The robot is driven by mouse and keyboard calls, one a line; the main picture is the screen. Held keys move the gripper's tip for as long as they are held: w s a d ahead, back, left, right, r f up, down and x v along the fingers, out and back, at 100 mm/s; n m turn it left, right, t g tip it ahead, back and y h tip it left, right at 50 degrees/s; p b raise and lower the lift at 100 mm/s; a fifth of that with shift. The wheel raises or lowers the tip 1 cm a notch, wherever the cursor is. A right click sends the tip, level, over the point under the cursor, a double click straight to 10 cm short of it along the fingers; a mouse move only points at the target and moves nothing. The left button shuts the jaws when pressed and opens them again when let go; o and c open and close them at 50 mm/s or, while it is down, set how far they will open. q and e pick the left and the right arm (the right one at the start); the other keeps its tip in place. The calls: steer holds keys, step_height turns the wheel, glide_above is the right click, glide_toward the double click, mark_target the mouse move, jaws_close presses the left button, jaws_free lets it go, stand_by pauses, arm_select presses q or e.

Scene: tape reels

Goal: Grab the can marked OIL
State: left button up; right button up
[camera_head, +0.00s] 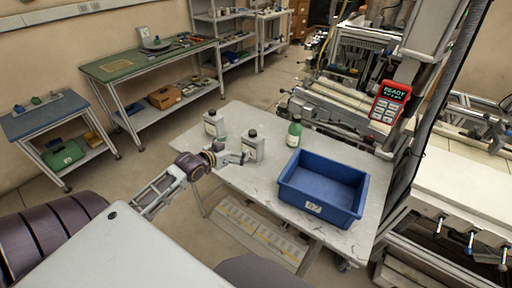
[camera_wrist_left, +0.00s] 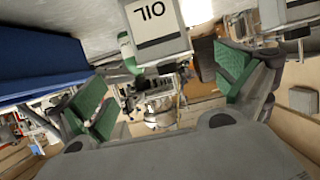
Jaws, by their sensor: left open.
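The can marked OIL (camera_wrist_left: 155,30) is a pale grey can with a white label, upside down at the top of the left wrist view. In the head view it appears to be the grey can with a dark cap (camera_head: 253,147), upright on the grey table (camera_head: 240,185). My left gripper (camera_head: 236,157) is open just to the left of this can. In the left wrist view its green-padded fingers (camera_wrist_left: 165,92) are spread wide with nothing between them. My right gripper is not in view.
A similar can (camera_head: 211,124) stands behind and left. A green bottle (camera_head: 294,131) stands behind and right; it also shows behind the can in the wrist view (camera_wrist_left: 129,52). A blue bin (camera_head: 335,205) fills the table's right side. The table's front left is clear.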

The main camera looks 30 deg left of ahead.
mark_target(249, 143)
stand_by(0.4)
arm_select(q)
steer(key=shift+w+f, duration=0.1)
steer(key=shift+x, duration=4.05)
steer(key=shift+a+f, duration=0.1)
steer(key=shift+a, duration=0.05)
steer(key=shift+f+p+x, duration=0.15)
steer(key=shift+p+x, duration=0.1)
steer(key=shift+x, duration=1.05)
steer(key=shift+f+p+x, duration=0.15)
steer(key=shift+p+x, duration=0.05)
steer(key=shift+x, duration=1.1)
steer(key=shift+c, duration=0.3)
steer(key=c, duration=1.1)
